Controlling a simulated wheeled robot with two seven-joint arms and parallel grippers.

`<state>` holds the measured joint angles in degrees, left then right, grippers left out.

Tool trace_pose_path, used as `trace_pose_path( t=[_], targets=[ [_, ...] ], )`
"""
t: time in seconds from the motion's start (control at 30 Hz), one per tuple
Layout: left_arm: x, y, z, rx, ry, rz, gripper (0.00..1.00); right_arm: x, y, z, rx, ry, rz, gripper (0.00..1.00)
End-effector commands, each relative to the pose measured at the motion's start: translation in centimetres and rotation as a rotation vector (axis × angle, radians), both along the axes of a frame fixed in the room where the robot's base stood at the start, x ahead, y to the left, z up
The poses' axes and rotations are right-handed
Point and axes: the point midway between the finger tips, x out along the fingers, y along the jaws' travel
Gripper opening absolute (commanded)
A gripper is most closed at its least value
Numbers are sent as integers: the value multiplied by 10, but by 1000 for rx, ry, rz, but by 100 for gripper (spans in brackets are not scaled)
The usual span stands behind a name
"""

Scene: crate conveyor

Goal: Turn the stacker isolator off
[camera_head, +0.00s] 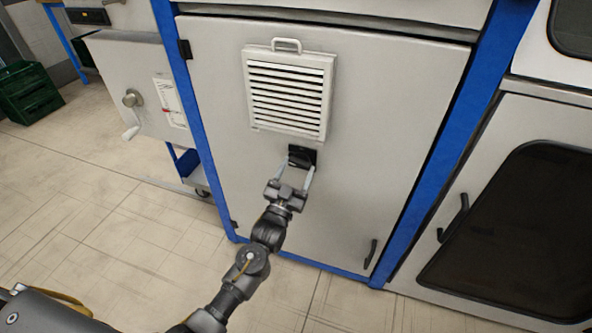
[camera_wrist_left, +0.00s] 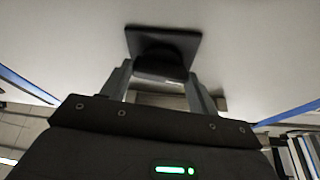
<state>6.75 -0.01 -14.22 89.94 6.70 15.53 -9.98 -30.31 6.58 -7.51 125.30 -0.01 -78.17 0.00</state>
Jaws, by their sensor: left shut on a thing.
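The isolator is a small black switch (camera_head: 303,154) on a square plate, set on the grey cabinet door below a louvred vent. In the left wrist view its black plate (camera_wrist_left: 184,38) and protruding knob (camera_wrist_left: 160,64) show at the top middle. My left gripper (camera_head: 301,170) reaches up to it, with its two fingers on either side of the knob, shut on it. In the left wrist view the fingers (camera_wrist_left: 160,78) also flank the knob. The knob's exact turn position cannot be told. My right gripper is not in view.
The white louvred vent (camera_head: 290,92) with a handle sits just above the switch. The cabinet door (camera_head: 370,150) has a black handle (camera_head: 371,253) at lower right and a blue frame. Green crates (camera_head: 28,92) are far left.

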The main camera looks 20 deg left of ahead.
Motion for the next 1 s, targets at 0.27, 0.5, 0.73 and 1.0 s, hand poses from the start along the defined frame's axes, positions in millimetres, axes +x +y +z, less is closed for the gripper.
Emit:
trace_pose_path(
  t=[0.27, 0.5, 0.73, 1.0],
  targets=[
    [0, -2, -1, -128, 10, 0, 37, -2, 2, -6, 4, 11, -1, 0],
    [0, -2, -1, -171, 13, -1, 37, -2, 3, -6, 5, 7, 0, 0],
    [0, -2, -1, -178, 14, -1, 37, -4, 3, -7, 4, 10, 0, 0],
    [0, -2, -1, -177, 13, -1, 70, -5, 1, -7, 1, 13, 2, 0]
  ],
)
